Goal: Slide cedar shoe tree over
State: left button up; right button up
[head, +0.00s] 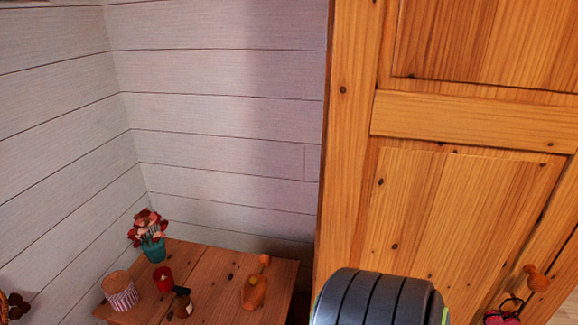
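An orange-brown wooden piece with a small knob at its far end, which looks like the cedar shoe tree (254,292), lies on the right part of a low wooden table top (215,262). It sits apart from the other items there. Neither gripper shows in the head view. A dark grey ribbed cylinder, apparently part of my own arm, fills the bottom middle and stands right of the table.
On the table are a teal pot of red flowers (153,249), a red cup or candle (163,279), a striped container (119,291) and a small dark-and-brown object (183,303). A tall wooden wardrobe (440,180) stands at the right, with a round knob (536,278).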

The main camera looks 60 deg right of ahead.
aim_at(252, 297)
jog(key=z, duration=1.8)
jog(key=i+j+z, duration=0.2)
jog(key=z, duration=0.2)
jog(key=i+j+z, duration=0.15)
jog(key=z, duration=0.25)
jog(key=i+j+z, duration=0.1)
jog(key=j+z, duration=0.3)
jog(key=l, duration=0.1)
